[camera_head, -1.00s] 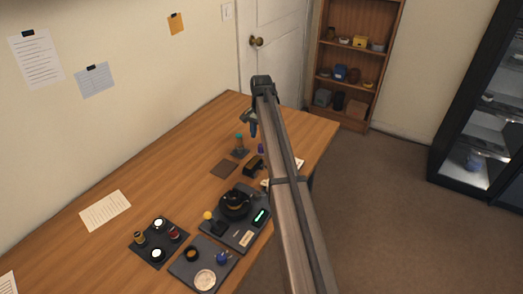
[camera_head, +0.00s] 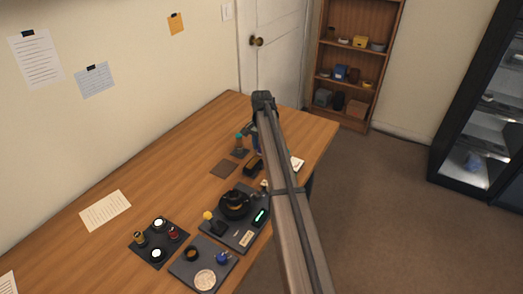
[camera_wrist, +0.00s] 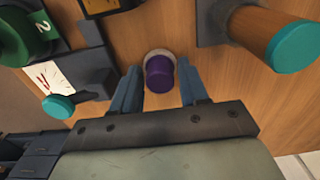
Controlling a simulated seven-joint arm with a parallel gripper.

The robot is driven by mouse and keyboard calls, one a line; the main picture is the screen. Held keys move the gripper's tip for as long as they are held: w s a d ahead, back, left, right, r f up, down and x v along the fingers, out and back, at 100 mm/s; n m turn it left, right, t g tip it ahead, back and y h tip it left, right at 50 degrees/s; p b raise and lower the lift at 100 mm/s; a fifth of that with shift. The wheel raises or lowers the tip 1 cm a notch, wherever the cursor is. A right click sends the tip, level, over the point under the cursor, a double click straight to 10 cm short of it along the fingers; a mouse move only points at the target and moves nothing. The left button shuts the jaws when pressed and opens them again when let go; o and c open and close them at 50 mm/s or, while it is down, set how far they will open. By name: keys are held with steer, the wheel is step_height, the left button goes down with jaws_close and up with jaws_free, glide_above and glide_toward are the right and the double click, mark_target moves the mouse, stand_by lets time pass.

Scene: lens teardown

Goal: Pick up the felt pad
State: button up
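In the wrist view a small purple-topped round piece (camera_wrist: 159,73) stands on the wood with a pale rim around its base. It looks like the felt pad on its purple handle, though no label confirms this. My gripper (camera_wrist: 160,88) is open above it. One blue finger is on each side of the piece, with a gap on both sides. In the head view my gripper (camera_head: 256,148) is low over the far part of the table, and my arm hides most of that spot.
A teal-topped post (camera_wrist: 290,48) stands close on the right in the wrist view. A dark block (camera_wrist: 85,65), a teal-ended piece (camera_wrist: 58,107) and a green cylinder (camera_wrist: 22,38) crowd the left. A brown mat (camera_head: 223,168) and the wooden table (camera_head: 165,150) show in the head view.

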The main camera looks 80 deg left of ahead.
jaws_close()
steer(key=shift+r, duration=0.1)
step_height(320, 180, up, 10)
steer(key=shift+f, duration=0.1)
stand_by(0.6)
